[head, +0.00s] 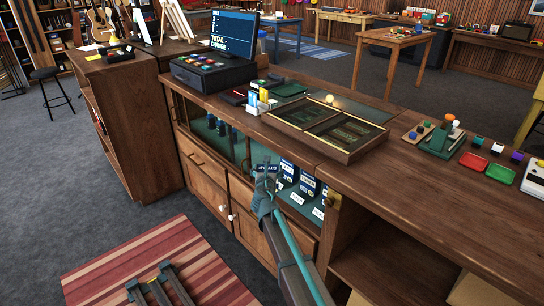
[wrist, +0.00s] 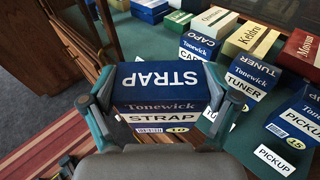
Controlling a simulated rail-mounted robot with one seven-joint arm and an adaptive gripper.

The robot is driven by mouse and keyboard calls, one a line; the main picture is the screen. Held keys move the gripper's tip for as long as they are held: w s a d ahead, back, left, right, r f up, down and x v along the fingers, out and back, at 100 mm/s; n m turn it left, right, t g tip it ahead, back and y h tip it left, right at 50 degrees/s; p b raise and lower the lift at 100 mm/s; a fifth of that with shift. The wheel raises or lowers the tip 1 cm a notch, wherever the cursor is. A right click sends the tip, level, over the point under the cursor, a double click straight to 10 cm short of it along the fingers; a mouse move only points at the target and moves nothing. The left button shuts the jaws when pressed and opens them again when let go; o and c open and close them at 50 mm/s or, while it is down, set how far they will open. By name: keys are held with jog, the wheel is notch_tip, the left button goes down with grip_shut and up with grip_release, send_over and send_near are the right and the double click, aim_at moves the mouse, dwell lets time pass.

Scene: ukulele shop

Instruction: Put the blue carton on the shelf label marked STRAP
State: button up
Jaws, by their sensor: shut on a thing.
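My gripper (head: 265,187) is shut on the blue carton (head: 267,169), at the opening of the low display case. In the wrist view the carton (wrist: 162,88) sits between the two fingers, with STRAP printed on its top and on a white band on its front. A barcode and a yellow 10 show below the band. A label just right of the held carton is partly hidden. I see no shelf label marked STRAP; the carton and gripper hide part of the shelf. I cannot tell whether the carton touches it.
Other blue cartons, such as the TUNER one (wrist: 249,74), stand close on the right. The case's wooden frame (wrist: 82,35) rises at the left. The counter (head: 420,190) runs above the case.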

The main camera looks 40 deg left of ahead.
jog(key=shift+w+a+f+t+y+b, duration=0.35)
jog(key=shift+f+t+b, duration=0.2)
jog(key=shift+b, duration=3.5)
jog(key=b, duration=0.4)
jog(key=shift+w+a+f, duration=0.1)
jog(key=shift+w+f, duration=0.05)
jog(key=shift+w, duration=0.1)
jog(key=t+b, duration=0.1)
jog(key=b, duration=0.6)
jog(key=w+a+t+y+b, duration=0.1)
jog(key=b, duration=0.7)
jog(key=shift+w+f, duration=0.25)
jog(key=shift+f, duration=0.05)
jog(key=b, duration=0.4)
jog(key=shift+w+a+f+t+y, duration=0.1)
jog(key=shift+w+t+y, duration=0.1)
jog(key=shift+t+y, duration=0.05)
jog(key=shift+b, duration=0.7)
jog(key=shift+w+b, duration=0.1)
jog(key=shift+b, duration=0.5)
